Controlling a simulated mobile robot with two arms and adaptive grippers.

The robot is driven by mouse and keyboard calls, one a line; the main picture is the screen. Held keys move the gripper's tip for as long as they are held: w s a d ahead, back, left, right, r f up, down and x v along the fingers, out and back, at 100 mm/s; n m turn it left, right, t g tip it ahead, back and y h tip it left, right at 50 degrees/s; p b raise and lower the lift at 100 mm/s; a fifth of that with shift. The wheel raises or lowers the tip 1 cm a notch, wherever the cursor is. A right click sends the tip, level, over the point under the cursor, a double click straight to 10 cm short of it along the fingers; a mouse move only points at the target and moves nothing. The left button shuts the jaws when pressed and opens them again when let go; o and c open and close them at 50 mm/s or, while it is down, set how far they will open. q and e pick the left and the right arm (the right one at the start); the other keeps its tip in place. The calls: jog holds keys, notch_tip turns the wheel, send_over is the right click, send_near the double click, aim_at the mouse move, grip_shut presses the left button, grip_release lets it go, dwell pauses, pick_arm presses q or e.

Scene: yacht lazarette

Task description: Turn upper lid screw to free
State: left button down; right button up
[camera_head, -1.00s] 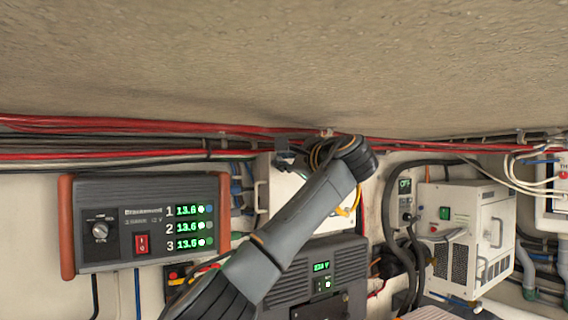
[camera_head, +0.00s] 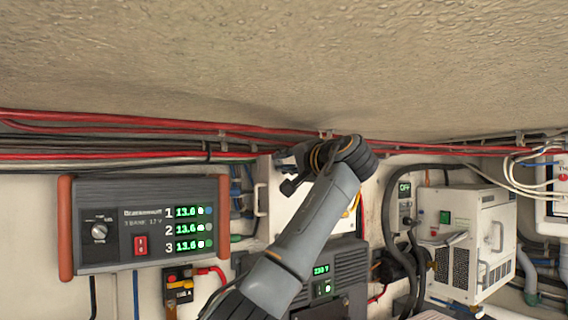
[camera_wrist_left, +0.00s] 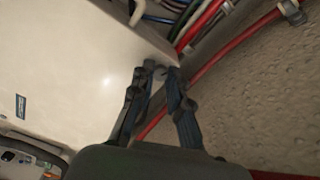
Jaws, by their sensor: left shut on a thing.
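A white box with a pale flat lid (camera_head: 282,207) hangs on the wall behind my left arm. The lid (camera_wrist_left: 75,75) fills the left of the left wrist view. My left gripper (camera_head: 290,186) is at the upper part of this box, close under the cable run. In the left wrist view its two dark fingers (camera_wrist_left: 162,76) converge at the lid's upper corner, where they are shut on the upper lid screw. The screw itself is mostly hidden by the fingertips; its turn angle cannot be read. My right gripper is not in view.
Red and black cables (camera_head: 130,140) run just above the box under the rough ceiling (camera_head: 300,60). A charger with green displays (camera_head: 140,222) is at left, a dark unit (camera_head: 345,265) below, and a white vented unit (camera_head: 470,240) at right. Room around the box is tight.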

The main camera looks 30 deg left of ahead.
pick_arm(q)
jog(key=n, duration=0.4)
jog(key=shift+f+n, duration=0.2)
jog(key=shift+n, duration=0.2)
dwell(0.4)
jog(key=c, duration=1.3)
grip_release()
jog(key=shift+a+r, duration=0.1)
jog(key=v, duration=1.2)
